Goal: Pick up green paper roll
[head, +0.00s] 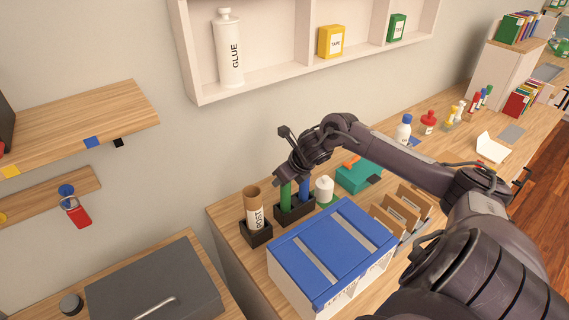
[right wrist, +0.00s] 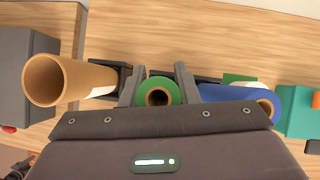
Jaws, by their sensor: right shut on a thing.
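The green paper roll (head: 286,194) stands upright in a black holder (head: 294,211) on the wooden counter, beside a blue roll (head: 305,186). My right gripper (head: 283,178) is at the top of the green roll, reaching over from the right. In the right wrist view, the open end of the green roll (right wrist: 158,92) sits between the two fingers of the gripper (right wrist: 158,86), which is shut on it. The blue roll (right wrist: 240,98) is just right of the fingers. My left gripper is not in view.
A brown cardboard tube (head: 253,206) stands in its own black holder left of the green roll. A white box with blue lids (head: 335,250) is in front. A white bottle (head: 324,189) and a teal tape dispenser (head: 358,177) stand to the right. A wall shelf (head: 270,78) hangs above.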

